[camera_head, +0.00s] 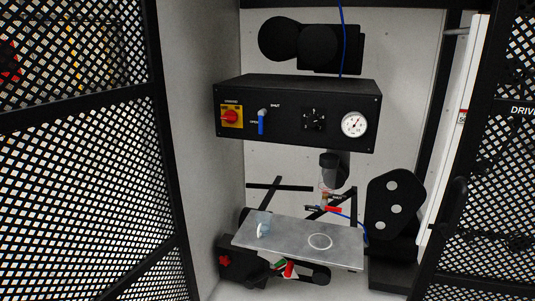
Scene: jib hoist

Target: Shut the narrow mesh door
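A black-framed mesh panel (80,180) fills the left of the head view. A second black-framed mesh panel (492,200) stands at the right, with a label starting "DRIV" cut off by the picture edge. Both run out of the picture, so I cannot tell which is the narrow door. A wide gap lies between them, and the inside of the enclosure shows through it. A dark rounded part (453,200) by the right panel's inner edge may be a handle. Neither of my grippers can be made out.
Inside, a black control box (290,115) carries a red knob, a blue lever and a gauge. Below are a grey metal plate (290,243) and a black plate with three light holes (393,188). A white upright strip (452,130) stands beside the right panel.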

